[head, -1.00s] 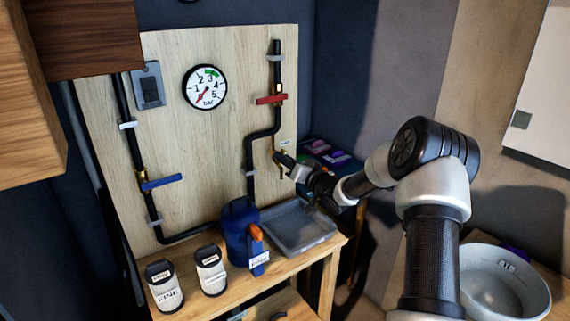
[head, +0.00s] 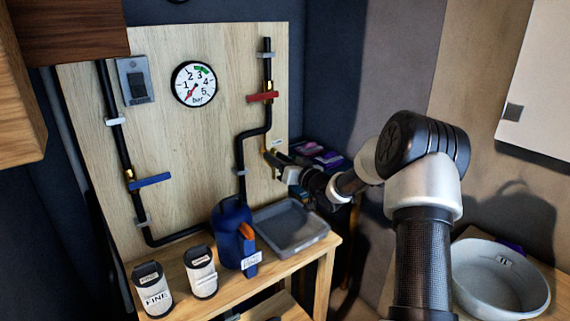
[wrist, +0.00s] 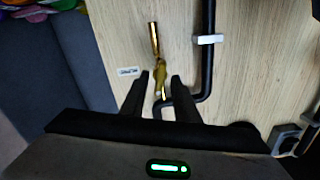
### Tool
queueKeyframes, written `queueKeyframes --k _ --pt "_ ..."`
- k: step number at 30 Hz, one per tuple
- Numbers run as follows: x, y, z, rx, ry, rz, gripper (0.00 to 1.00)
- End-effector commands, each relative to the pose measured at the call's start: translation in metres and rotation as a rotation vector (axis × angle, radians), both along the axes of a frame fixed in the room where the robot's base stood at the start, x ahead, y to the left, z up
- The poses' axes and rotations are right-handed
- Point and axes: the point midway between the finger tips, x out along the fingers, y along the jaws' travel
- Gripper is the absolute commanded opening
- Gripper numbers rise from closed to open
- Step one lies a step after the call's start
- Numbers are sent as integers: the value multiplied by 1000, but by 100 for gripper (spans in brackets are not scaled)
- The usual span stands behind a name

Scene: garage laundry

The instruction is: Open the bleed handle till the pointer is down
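The bleed valve is a small brass fitting low on the right side of the wooden panel, largely covered by my gripper in the head view. In the wrist view, its brass body and handle (wrist: 159,75) show beside a small label (wrist: 128,71). My gripper (wrist: 161,76) is open; its two black fingertips lie on either side of the brass piece, with a gap visible on each side. My gripper also shows in the head view (head: 277,163).
A red lever (head: 263,97) sits on the pipe above the bleed valve, and a blue lever (head: 150,181) on the left pipe. Below are a grey tray (head: 322,237), a blue jug (head: 228,240) and two white containers (head: 153,293) (head: 201,275) on the wooden bench.

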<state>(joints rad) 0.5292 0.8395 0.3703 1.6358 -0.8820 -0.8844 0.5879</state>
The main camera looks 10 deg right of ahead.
Motion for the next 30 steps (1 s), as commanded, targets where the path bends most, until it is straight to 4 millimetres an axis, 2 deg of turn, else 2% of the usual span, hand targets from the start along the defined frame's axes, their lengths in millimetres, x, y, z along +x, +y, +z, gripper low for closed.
queueKeyframes --k 5,15,21,25,30 --pt "-22 -11 1 -1 2 -3 28" --pt "-98 -43 1 -1 2 -5 28" --pt "-136 -57 1 0 2 -3 28" --pt "-151 -63 1 -2 1 -2 28" --pt "-159 -66 0 -1 1 -1 28"
